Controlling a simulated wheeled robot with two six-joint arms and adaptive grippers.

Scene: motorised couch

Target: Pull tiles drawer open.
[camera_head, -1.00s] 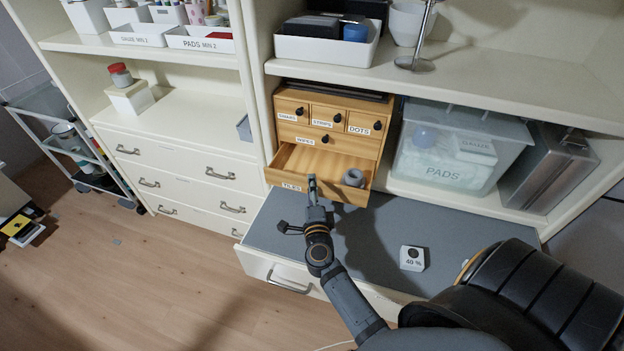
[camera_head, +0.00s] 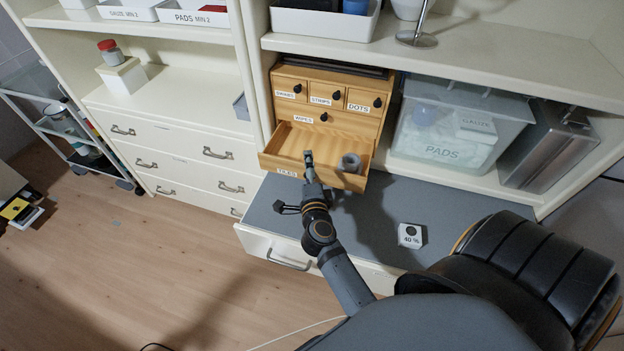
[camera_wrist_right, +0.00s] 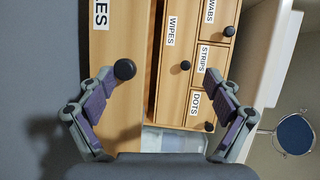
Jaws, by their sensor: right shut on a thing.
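The tiles drawer (camera_head: 276,165) is the wide bottom drawer of a small wooden cabinet and stands pulled out. A grey round object (camera_head: 349,163) sits inside at its right. My right gripper (camera_head: 306,182) is at the middle of the drawer's front, right of its label. In the right wrist view, the dark tiles drawer knob (camera_wrist_right: 124,69) lies against the left fingertip. The fingers of my right gripper (camera_wrist_right: 160,82) are spread across the drawer front and shut on the drawer; the exact contact is hard to see. My left gripper is not in view.
The upper drawers (camera_head: 325,96) are closed. A clear pads box (camera_head: 455,140) stands right of the cabinet. The grey counter (camera_head: 385,205) below the drawer holds a small white 40 % block (camera_head: 410,236). A white shelf (camera_head: 480,85) runs overhead.

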